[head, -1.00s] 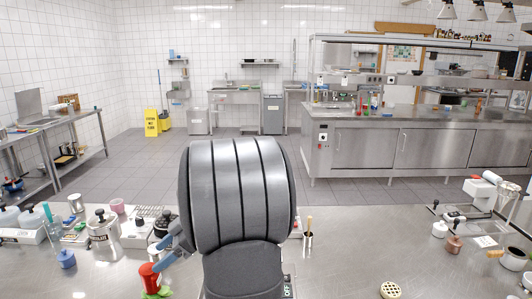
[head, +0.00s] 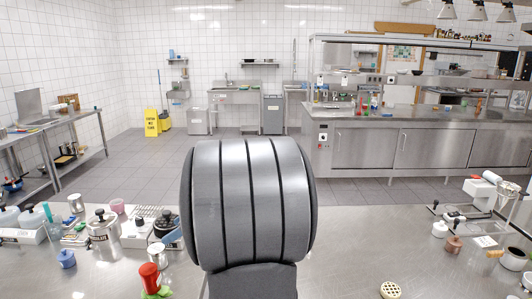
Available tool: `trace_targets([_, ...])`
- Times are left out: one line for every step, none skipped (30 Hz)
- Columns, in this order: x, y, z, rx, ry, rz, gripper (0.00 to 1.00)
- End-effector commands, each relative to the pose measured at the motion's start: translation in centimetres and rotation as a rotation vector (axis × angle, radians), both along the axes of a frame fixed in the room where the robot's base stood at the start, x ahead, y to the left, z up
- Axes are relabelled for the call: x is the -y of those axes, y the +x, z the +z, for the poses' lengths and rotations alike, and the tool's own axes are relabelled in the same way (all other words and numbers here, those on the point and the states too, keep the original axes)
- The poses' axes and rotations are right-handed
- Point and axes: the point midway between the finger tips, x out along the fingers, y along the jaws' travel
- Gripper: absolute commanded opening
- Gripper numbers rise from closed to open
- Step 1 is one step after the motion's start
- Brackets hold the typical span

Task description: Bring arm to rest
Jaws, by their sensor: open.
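My arm's large grey link fills the middle of the head view and hides much of the counter behind it. Only a small blue-grey piece of my gripper (head: 174,237) shows at the link's left edge. The fingertips are mostly hidden. It is above the counter (head: 340,250), near the small metal pot, and I see nothing held in it.
A red item (head: 150,276) with a green base stands close left of my arm. A perforated round item (head: 390,290) lies right; the counter between is clear.

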Motion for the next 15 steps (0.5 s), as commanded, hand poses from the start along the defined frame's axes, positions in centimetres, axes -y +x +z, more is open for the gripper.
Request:
trace_targets([-0.2,0.3,-0.3,-0.002,0.000,-0.032,0.63])
trace_targets([-0.4,0.6,-0.5,-0.002,0.000,-0.053,0.63])
trace_targets([-0.6,0.9,-0.6,-0.001,0.000,-0.079,0.63])
trace_targets([-0.8,1.2,-0.7,-0.003,0.000,-0.099,0.63])
trace_targets([-0.9,1.4,-0.8,-0.001,-0.001,-0.119,0.63])
trace_targets([-1.1,1.8,-0.9,-0.001,-0.001,-0.146,0.63])
trace_targets([-1.2,2.0,-1.0,-0.002,-0.001,-0.166,0.63])
trace_targets([-1.3,2.3,-1.1,-0.001,0.000,-0.187,0.63])
trace_targets([-1.6,2.6,-1.2,-0.001,0.000,-0.213,0.63])
trace_targets([-1.8,2.9,-1.2,-0.001,-0.001,-0.232,0.63])
trace_targets([-1.9,3.1,-1.3,-0.001,-0.001,-0.251,0.63])
trace_targets([-2.1,3.4,-1.3,-0.001,-0.001,-0.278,0.63])
trace_targets([-2.2,3.7,-1.4,0.000,0.000,-0.298,0.63])
trace_targets([-2.4,3.9,-1.4,0.000,0.000,-0.318,0.63])
trace_targets([-2.7,4.3,-1.5,-0.001,-0.001,-0.342,0.63])
